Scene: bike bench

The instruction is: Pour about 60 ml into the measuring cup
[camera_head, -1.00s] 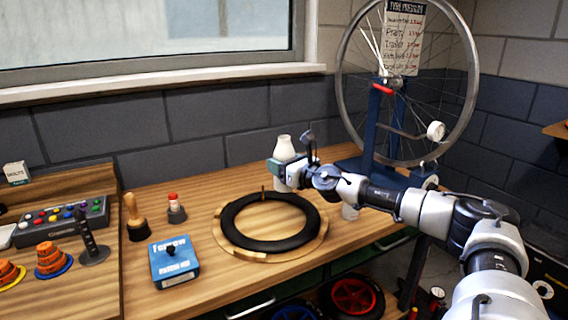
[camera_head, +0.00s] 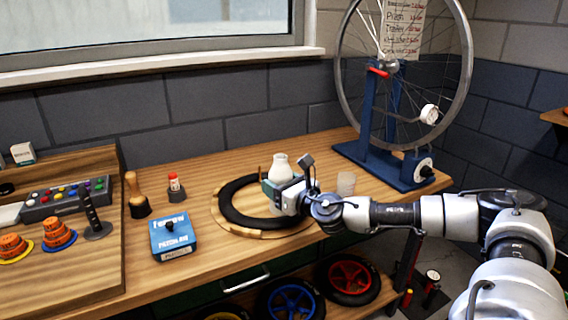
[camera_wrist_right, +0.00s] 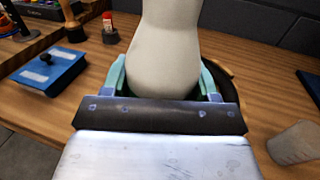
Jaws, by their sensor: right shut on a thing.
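A white bottle (camera_head: 280,166) is held upright in my right gripper (camera_head: 277,188), which is shut around its body. In the head view the bottle and gripper cover the right part of the black tyre ring. In the right wrist view the bottle (camera_wrist_right: 164,48) stands between the two greenish fingers (camera_wrist_right: 163,88); its top is cut off. The measuring cup (camera_head: 346,183), a small translucent cup, stands on the bench to the right of the gripper. It also shows at the right edge of the right wrist view (camera_wrist_right: 294,144). My left gripper is out of view.
The black tyre (camera_head: 232,212) lies on a round wooden board. A blue box (camera_head: 172,238), a wooden-handled tool (camera_head: 136,196) and a red-capped small bottle (camera_head: 175,187) are to the left. A blue wheel stand (camera_head: 380,170) stands behind the cup at right.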

